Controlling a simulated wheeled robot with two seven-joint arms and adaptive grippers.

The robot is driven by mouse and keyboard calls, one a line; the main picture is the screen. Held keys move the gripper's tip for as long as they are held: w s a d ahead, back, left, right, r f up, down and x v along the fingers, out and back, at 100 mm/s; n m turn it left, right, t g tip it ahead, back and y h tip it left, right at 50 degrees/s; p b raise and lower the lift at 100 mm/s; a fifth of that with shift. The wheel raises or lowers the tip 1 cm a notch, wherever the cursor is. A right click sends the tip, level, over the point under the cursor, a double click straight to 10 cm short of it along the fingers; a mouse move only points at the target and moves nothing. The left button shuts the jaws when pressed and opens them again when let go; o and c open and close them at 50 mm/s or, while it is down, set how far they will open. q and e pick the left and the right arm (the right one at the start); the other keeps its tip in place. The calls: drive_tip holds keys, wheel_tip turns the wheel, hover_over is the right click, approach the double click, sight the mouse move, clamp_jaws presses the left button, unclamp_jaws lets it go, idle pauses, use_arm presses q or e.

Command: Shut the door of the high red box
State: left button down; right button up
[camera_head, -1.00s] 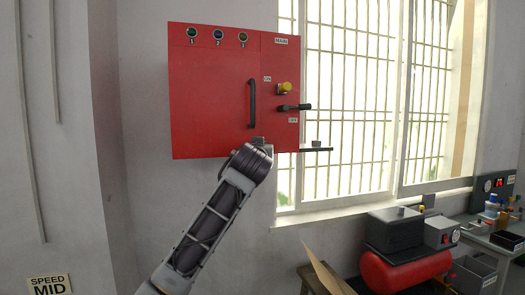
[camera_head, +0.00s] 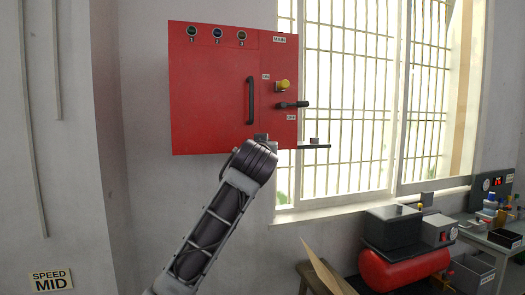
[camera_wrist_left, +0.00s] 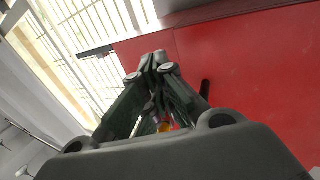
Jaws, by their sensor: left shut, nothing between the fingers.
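The high red box (camera_head: 278,55) hangs on the wall in the head view. Its door (camera_head: 210,95) with a black vertical handle (camera_head: 251,100) looks flush with the right-hand panel; any small gap cannot be told. My left gripper (camera_head: 261,139) is at the box's lower edge, below the handle, mostly hidden behind my wrist. In the left wrist view its fingers (camera_wrist_left: 154,60) are closed together and empty, in front of the red surface (camera_wrist_left: 240,75). Whether they touch it cannot be told. My right gripper is not in view.
A black rotary handle (camera_head: 293,104) and a yellow knob (camera_head: 284,85) stick out from the right panel. A small dark shelf (camera_head: 316,146) juts out at the lower right. A barred window (camera_head: 350,90) is to the right. A red tank (camera_head: 405,267) stands low at right.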

use_arm(q)
drive_tip(key=s, duration=0.3)
drive_tip(key=s+d+b, duration=0.1)
drive_tip(key=s, duration=0.1)
drive_tip(key=shift+s+d+f, duration=0.1)
drive_tip(key=shift+s, duration=0.3)
